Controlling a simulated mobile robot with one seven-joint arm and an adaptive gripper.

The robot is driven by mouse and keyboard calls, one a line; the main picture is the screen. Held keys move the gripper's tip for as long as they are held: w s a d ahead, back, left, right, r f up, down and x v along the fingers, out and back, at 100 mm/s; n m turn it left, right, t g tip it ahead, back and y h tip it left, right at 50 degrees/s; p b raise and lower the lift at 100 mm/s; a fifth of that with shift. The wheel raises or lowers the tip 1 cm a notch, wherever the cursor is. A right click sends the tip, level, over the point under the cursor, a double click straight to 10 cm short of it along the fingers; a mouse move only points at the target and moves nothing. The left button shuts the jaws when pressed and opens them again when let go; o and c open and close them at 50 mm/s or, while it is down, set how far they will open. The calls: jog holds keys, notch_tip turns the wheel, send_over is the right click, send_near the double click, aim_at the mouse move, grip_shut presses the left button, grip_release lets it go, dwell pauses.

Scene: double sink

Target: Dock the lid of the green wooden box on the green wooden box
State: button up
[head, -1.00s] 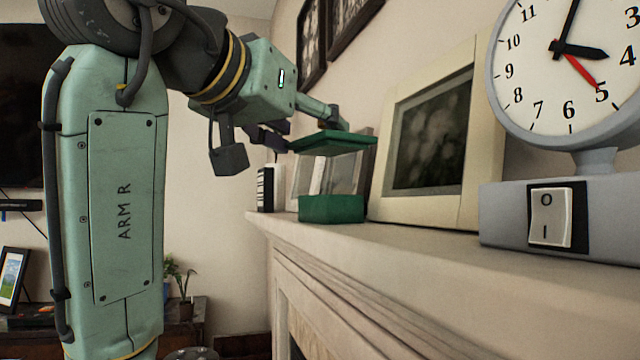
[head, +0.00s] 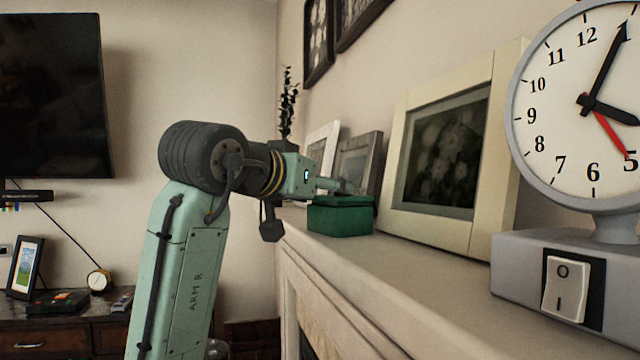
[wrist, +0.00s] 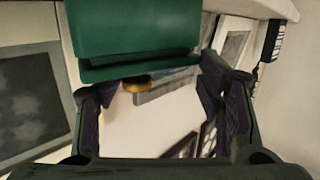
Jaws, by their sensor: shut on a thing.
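The green wooden box (head: 338,220) stands on the mantel in the head view, in front of the leaning frames. Its green lid (head: 342,201) sits level over the box's top, with no gap that I can see. In the wrist view the box (wrist: 130,28) fills the top, and the lid's edge (wrist: 140,68) shows as a band below it. My gripper (wrist: 152,95) is shut on the lid, a finger at either side. In the head view my gripper (head: 338,187) is just above the lid, its fingers small and partly hidden.
A large cream picture frame (head: 447,150) leans close to the right of the box. Smaller frames (head: 360,160) stand behind it. A clock on a grey base (head: 525,270) is at the near right. The mantel's front edge (head: 330,262) is close; bare mantel lies before the box.

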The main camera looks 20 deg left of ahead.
jog(key=shift+s, duration=0.1)
jog(key=shift+f, duration=0.3)
jog(key=o, duration=1.2)
jog(key=shift+c, duration=0.2)
